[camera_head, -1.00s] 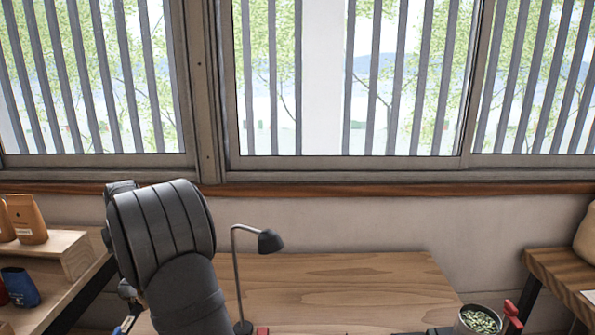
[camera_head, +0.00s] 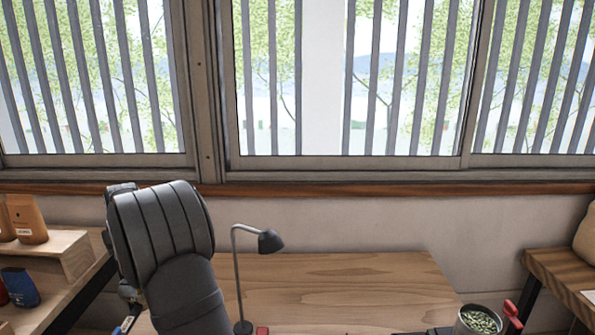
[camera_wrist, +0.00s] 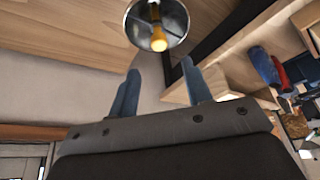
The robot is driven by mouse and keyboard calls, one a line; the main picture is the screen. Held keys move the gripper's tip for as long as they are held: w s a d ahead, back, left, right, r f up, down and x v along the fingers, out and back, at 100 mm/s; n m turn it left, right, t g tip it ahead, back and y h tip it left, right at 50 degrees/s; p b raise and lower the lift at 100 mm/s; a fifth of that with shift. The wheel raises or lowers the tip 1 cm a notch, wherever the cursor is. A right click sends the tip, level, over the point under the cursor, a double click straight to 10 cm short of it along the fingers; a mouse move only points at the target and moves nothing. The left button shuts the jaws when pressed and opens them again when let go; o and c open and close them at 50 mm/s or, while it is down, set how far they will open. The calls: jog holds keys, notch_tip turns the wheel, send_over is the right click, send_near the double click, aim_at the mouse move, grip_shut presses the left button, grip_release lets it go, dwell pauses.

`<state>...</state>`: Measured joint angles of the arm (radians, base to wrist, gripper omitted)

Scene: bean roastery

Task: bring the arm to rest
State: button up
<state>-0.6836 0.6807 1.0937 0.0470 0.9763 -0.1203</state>
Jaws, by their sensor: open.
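My gripper (camera_wrist: 160,84) shows in the wrist view as two blue-grey fingers set well apart, with nothing between them. It is open and empty. In the head view my dark arm rises at the lower left in front of the table, and the gripper itself cannot be made out there. The desk lamp (camera_head: 270,242) stands just right of my arm in the head view. In the wrist view its round shade with a glowing bulb (camera_wrist: 158,40) shows beyond the fingertips, apart from them.
The wooden table (camera_head: 350,283) is mostly clear in the middle. A bowl of green beans (camera_head: 480,320) stands at its right end near a red handle (camera_head: 512,311). A shelf at left holds a brown bag (camera_head: 27,218) and a blue bag (camera_head: 20,287). A barred window lies behind.

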jog(key=x, duration=0.8)
jog(key=shift+s+d+f, duration=0.1)
jog(key=shift+f, duration=0.4)
jog(key=s+d+r+m, duration=0.1)
jog(key=d+r+m, duration=0.1)
jog(key=r+m, duration=0.2)
jog(key=s+d+r+m+g, duration=0.1)
jog(key=d+r+m, duration=0.2)
jog(key=r, duration=0.7)
jog(key=shift+s+m+y, duration=0.3)
jog(key=shift+m+y, duration=0.1)
jog(key=shift+m, duration=0.8)
jog(key=shift+d, duration=0.15)
